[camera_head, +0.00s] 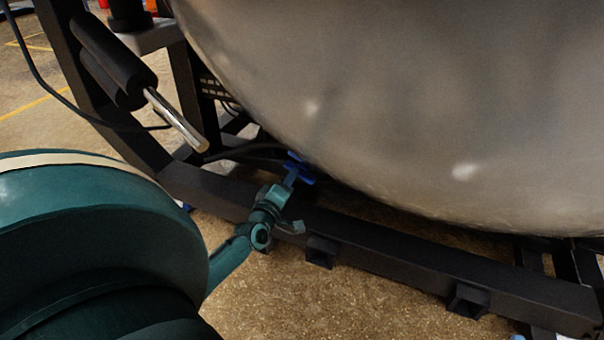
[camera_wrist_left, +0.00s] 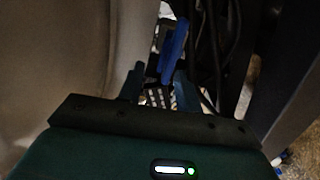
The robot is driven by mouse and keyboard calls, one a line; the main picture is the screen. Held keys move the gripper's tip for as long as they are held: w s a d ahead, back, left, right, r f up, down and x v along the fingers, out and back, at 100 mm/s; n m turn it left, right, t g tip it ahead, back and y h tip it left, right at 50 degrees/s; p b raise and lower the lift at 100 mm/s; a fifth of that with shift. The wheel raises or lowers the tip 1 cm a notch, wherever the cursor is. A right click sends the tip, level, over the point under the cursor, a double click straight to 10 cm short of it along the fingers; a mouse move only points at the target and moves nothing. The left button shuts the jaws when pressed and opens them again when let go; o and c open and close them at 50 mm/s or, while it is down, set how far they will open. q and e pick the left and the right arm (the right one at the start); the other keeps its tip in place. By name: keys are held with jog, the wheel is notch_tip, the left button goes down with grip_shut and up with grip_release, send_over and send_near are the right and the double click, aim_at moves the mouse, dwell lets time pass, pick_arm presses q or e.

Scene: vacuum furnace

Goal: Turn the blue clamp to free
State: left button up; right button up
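The blue clamp (camera_head: 300,168) sits low under the large grey vessel, just above the dark frame beam. In the left wrist view the blue clamp (camera_wrist_left: 174,50) is an upright blue handle ahead of the fingers, nearer the right one. My left gripper (camera_head: 288,186) reaches in from the lower left, its tip close to the clamp. In the wrist view the fingers of my left gripper (camera_wrist_left: 160,88) stand apart with a gap between them. I cannot tell whether a finger touches the clamp. My right gripper is in neither view.
The rounded grey vessel (camera_head: 420,110) hangs over the clamp from the right. A black frame beam (camera_head: 400,255) runs below it. A black cylinder with a shiny rod (camera_head: 175,120) and dark cables lie to the left. Bare floor (camera_head: 290,300) shows in front.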

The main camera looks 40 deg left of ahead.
pick_arm(q)
jog(key=p+v, duration=0.1)
jog(key=v, duration=0.6)
jog(key=shift+r+p, duration=0.3)
jog(key=shift+r, duration=0.25)
